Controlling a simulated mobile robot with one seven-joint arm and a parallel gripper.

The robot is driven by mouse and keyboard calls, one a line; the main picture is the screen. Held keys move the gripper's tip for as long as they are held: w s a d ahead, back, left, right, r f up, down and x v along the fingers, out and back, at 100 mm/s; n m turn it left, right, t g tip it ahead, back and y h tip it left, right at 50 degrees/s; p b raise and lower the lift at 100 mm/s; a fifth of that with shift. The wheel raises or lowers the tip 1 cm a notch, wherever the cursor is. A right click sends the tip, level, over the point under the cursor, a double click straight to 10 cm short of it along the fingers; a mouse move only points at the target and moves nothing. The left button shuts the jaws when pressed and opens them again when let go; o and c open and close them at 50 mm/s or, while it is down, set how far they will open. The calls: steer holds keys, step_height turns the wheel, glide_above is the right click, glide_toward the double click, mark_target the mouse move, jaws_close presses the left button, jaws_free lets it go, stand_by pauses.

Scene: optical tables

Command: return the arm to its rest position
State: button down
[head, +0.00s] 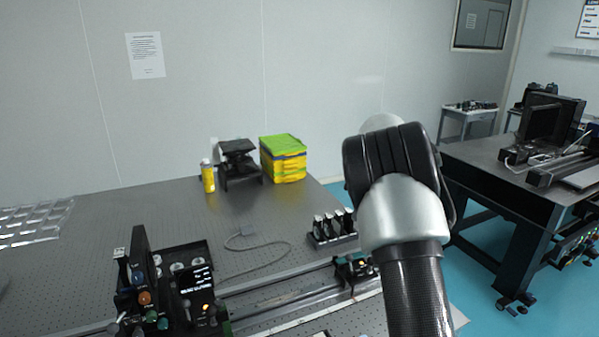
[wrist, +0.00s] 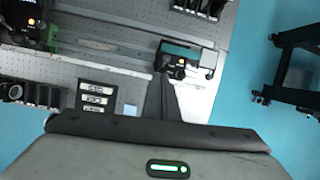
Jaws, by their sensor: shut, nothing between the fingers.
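My arm (head: 415,275) rises from the bottom of the head view at the right of centre, with a dark tube, a silver joint and a black ribbed joint above it. It is bent there, and its further links are mostly hidden behind this joint. The wrist view looks down on the edge of the optical table (wrist: 130,30), with a grey body part of mine with a green light across the bottom. No held thing is seen.
The optical table (head: 110,215) carries a rail with optics, a black rack (head: 333,230), a yellow-green stack of boxes (head: 284,159), a yellow can (head: 207,177) and a black stand (head: 240,165). A second table (head: 500,180) stands right, across blue floor (head: 485,275).

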steer(key=s+a+r+n+y, duration=0.1)
steer(key=s+a+r+n, duration=0.2)
steer(key=s+r+n, duration=0.55)
steer(key=s+a+r+n, duration=0.3)
steer(key=s+r+n, duration=0.3)
steer(key=s, duration=0.6)
steer(key=s+a+f+n+t+h, duration=0.1)
steer(key=s+a+n, duration=0.1)
steer(key=s+n, duration=0.6)
steer(key=s+a+f+n, duration=0.2)
steer(key=s+n, duration=0.7)
steer(key=s, duration=0.5)
steer(key=shift+a+t+h, duration=0.25)
steer(key=shift+t+h, duration=0.15)
steer(key=shift+r, duration=0.1)
